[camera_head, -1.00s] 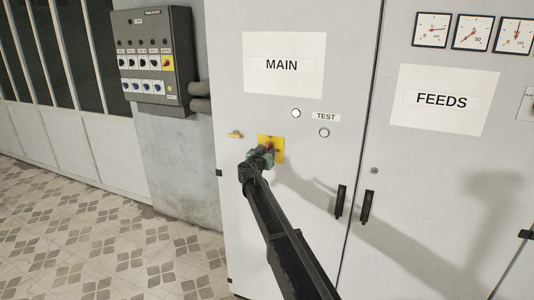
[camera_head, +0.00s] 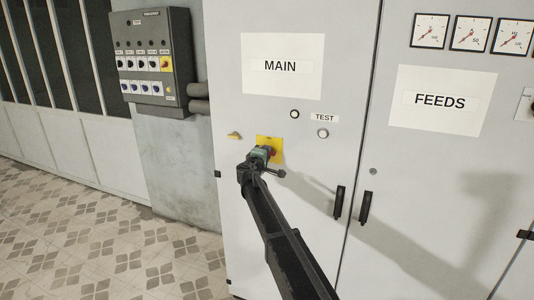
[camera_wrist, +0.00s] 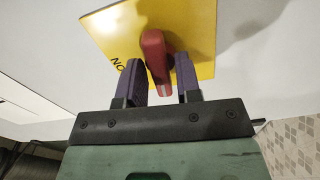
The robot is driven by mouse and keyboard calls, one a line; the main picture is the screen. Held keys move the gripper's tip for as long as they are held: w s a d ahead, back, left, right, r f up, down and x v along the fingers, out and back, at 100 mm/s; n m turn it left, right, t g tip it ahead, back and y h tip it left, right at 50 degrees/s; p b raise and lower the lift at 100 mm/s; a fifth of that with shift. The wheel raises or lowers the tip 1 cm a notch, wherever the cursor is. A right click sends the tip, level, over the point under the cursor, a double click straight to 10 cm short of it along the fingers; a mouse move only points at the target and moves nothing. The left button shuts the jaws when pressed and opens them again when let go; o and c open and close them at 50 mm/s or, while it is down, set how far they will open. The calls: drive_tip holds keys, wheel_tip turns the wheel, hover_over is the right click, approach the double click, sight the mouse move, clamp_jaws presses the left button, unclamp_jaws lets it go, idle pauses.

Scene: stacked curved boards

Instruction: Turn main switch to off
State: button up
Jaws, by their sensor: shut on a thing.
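In the head view, the plate (camera_head: 263,142) sits on the cabinet door below the "MAIN" sign (camera_head: 281,66). My gripper (camera_head: 263,156) covers its lower part, with a bit of the red handle (camera_head: 272,152) showing.
A small yellow knob (camera_head: 234,135) is left of the plate. Black door handles (camera_head: 340,200) stand to the lower right. A grey control box (camera_head: 152,60) hangs at the left. The gauge needles (camera_head: 430,31) point down-left.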

drive_tip(key=o, duration=0.7)
drive_tip(key=shift+n, duration=0.3)
drive_tip(key=shift+c, duration=0.2)
drive_tip(key=v, duration=0.7)
